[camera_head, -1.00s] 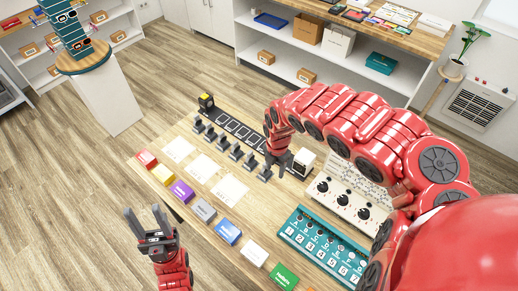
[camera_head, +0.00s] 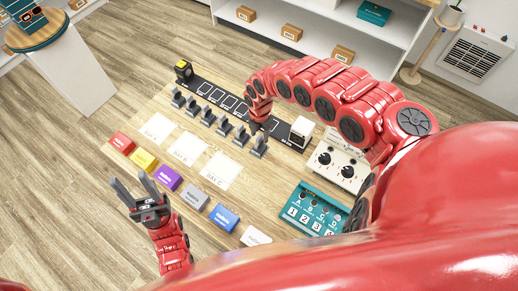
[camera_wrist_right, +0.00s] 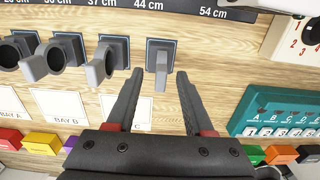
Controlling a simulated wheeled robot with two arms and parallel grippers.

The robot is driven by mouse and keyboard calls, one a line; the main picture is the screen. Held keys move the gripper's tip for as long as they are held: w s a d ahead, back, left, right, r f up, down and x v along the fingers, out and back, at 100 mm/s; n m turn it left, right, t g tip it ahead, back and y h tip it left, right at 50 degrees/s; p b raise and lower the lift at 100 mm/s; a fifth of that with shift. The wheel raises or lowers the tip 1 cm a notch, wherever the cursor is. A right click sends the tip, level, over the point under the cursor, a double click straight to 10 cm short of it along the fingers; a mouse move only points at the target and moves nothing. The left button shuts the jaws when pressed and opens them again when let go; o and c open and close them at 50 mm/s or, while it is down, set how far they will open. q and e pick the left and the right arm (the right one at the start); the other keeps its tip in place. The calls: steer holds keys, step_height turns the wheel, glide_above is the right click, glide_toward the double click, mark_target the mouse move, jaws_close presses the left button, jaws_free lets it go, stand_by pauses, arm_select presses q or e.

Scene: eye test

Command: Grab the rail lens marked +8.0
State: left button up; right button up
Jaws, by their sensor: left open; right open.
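Several grey lens holders stand in a row on the wooden table, along a black marked strip (camera_head: 283,130). I cannot read a +8.0 mark on any of them. The right-most lens holder (camera_head: 260,146) also shows in the right wrist view (camera_wrist_right: 161,57), upright and seen nearly edge-on. My right gripper (camera_wrist_right: 158,80) is open and empty. In that view its fingertips point at this holder, one to each side and just short of it. In the head view the right gripper is small and partly hidden by its arm. My left gripper (camera_head: 134,184) is open and empty over the table's left edge.
Another lens holder (camera_wrist_right: 107,60) stands close to the left of the right gripper. White bay sheets (camera_head: 187,148) and coloured blocks (camera_head: 167,179) lie in front of the row. A white box (camera_head: 301,132), a knob panel (camera_head: 338,164) and a teal panel (camera_head: 315,208) are at right.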

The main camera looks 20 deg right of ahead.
mark_target(259, 143)
steer(key=shift+s+f, duration=0.2)
steer(key=shift+f, duration=0.1)
steer(key=f, duration=0.2)
steer(key=f+p, duration=0.1)
steer(key=f, duration=0.1)
steer(key=shift+w+a, duration=0.1)
steer(key=shift+a, duration=0.1)
steer(key=shift+d+f, duration=0.15)
steer(key=shift+f, duration=0.3)
steer(key=shift+c, duration=0.3)
jaws_close()
